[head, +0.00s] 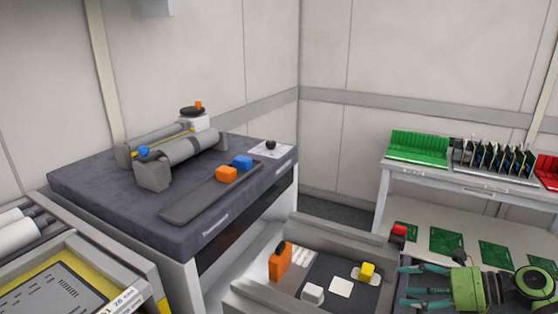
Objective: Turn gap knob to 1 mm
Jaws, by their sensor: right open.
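A roller unit (185,150) with grey cylinders stands on a dark-topped bench (110,200) at the left. Behind it, a black round knob (192,111) with an orange marker sits on a white block. A second, small black knob (270,144) stands on a white plate at the bench's right corner. I cannot tell which is the gap knob, and no scale mark is readable. My right gripper (408,286), with green body and teal fingers, is open and empty at the lower right, far from both knobs. My left gripper is out of view.
A grey-walled tray (335,234) with several small items lies in front, left of my right gripper. A board table (440,178) stands behind at right.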

